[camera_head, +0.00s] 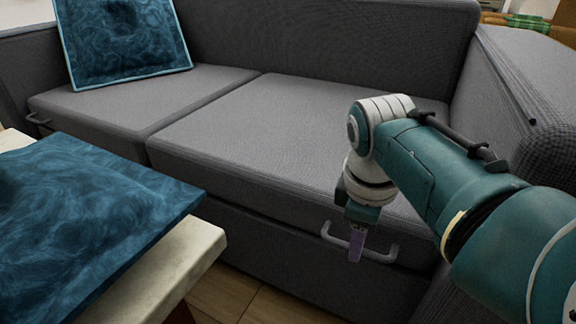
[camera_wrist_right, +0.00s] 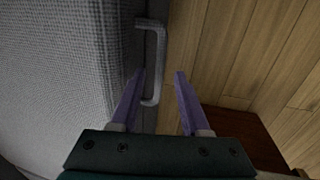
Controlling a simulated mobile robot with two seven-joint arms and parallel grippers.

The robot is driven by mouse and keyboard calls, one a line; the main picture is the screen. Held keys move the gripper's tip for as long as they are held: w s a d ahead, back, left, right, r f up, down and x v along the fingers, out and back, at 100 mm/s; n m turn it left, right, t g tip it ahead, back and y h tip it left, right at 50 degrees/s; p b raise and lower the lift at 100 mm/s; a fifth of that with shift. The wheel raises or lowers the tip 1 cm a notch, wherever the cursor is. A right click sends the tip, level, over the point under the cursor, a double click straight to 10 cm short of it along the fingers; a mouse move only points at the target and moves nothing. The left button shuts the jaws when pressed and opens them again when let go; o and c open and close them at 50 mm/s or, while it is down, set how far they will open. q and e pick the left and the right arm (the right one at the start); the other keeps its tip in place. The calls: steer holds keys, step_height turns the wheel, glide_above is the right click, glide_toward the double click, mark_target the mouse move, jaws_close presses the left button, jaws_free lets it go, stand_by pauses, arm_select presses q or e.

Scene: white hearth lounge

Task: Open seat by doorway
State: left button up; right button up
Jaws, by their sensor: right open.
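The grey sofa has two seat cushions. The right seat (camera_head: 300,125) lies flat and closed, with a light grey bar handle (camera_head: 385,257) on its front edge. The left seat (camera_head: 185,90) is also flat, with its own handle (camera_head: 38,119). My right gripper (camera_head: 357,246) points down at the right seat's handle. In the right wrist view, the open gripper (camera_wrist_right: 160,76) has its purple fingers on either side of the handle (camera_wrist_right: 160,45) in the picture. Contact with the handle cannot be told. My left gripper is not in view.
A blue cushion (camera_head: 125,40) leans on the sofa back on the left seat. Another blue cushion (camera_head: 85,220) lies on a pale table (camera_head: 185,262) at the lower left. The sofa armrest (camera_head: 510,95) rises at right. Wooden floor (camera_head: 235,295) shows between table and sofa.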

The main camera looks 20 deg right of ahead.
steer(key=shift+w+d+f+b, duration=0.15)
steer(key=shift+f+b, duration=0.2)
steer(key=shift+f, duration=0.45)
steer(key=shift+c, duration=0.4)
jaws_close()
stand_by(0.5)
